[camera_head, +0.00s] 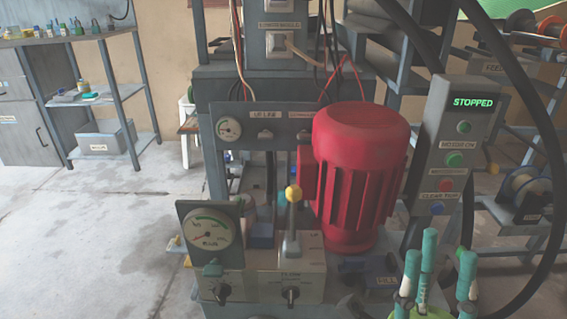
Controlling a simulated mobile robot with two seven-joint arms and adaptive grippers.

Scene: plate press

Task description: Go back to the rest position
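My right gripper (437,265) shows at the bottom right as upright teal finger parts with pale bands, cut off by the lower edge. It is in front of and below the grey control box (427,175). My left gripper is not in view. The press stands in the middle with a red motor (357,165). A yellow-knobbed lever (292,215) stands upright beside the motor. The control box display (473,102) reads STOPPED in green.
A round gauge (208,233) and a panel with dark knobs (290,280) sit at the press front. Black hoses (545,130) loop down the right side. A rack with spools (527,185) stands behind. Grey shelves (120,90) stand back left. Floor (90,240) is clear left.

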